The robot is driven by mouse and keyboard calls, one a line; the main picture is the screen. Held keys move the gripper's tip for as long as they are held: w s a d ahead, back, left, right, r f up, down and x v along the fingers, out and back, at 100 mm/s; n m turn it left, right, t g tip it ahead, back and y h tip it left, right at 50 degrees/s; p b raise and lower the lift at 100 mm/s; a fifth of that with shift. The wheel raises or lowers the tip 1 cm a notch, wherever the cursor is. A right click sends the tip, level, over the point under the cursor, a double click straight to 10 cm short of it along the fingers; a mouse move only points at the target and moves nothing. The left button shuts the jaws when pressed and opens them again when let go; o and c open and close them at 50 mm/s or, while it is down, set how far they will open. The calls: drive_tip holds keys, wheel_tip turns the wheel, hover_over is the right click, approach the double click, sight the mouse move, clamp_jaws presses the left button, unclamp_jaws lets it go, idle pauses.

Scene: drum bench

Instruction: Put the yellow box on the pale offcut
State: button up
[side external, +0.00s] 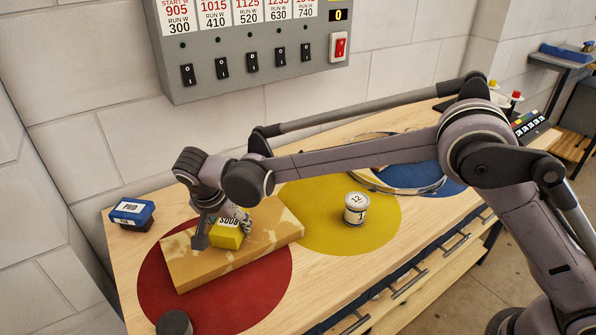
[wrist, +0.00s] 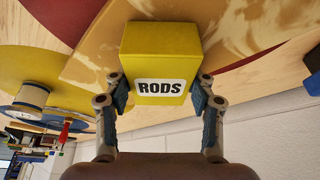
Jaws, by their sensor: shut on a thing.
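The yellow box (side external: 228,235) has a white label that reads RODS in the wrist view (wrist: 160,60). My gripper (wrist: 160,90) is shut on it, with one finger on each side of the box. In the side external view my gripper (side external: 222,222) comes down over the left part of the pale offcut (side external: 270,232). The offcut is a flat tan slab with lighter patches, lying across the red disc and the edge of the yellow disc. The box is at the offcut's top, but I cannot tell whether it touches it. The offcut also shows in the wrist view (wrist: 225,25).
A blue box (side external: 131,213) stands at the back left. A metal hoop (side external: 400,185) lies on the blue disc. A dark round thing (side external: 174,324) sits at the front of the red disc (side external: 225,300).

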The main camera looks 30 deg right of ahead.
drive_tip(key=shift+f, duration=0.1)
drive_tip(key=o, duration=1.3)
drive_tip(key=shift+o, duration=0.2)
drive_tip(key=v, duration=1.2)
drive_tip(key=s+d+r+n+y, duration=0.15)
drive_tip(key=d+r, duration=0.25)
drive_tip(key=d, duration=0.7)
drive_tip(key=s+d+n+t+y, duration=0.1)
drive_tip(key=s+d+n, duration=0.2)
drive_tip(key=s+d, duration=0.4)
drive_tip(key=s+d+n+t+y, duration=0.15)
drive_tip(key=s+d, duration=0.25)
drive_tip(key=d, duration=0.5)
drive_tip(key=s+d+f+n+t, duration=0.1)
drive_tip(key=s+d+f+n, duration=0.2)
drive_tip(key=s+d+f, duration=0.2)
drive_tip(key=s+f, duration=0.1)
drive_tip(key=s, duration=0.2)
drive_tip(key=shift+f+h, duration=0.3)
drive_tip(key=shift+h, duration=0.1)
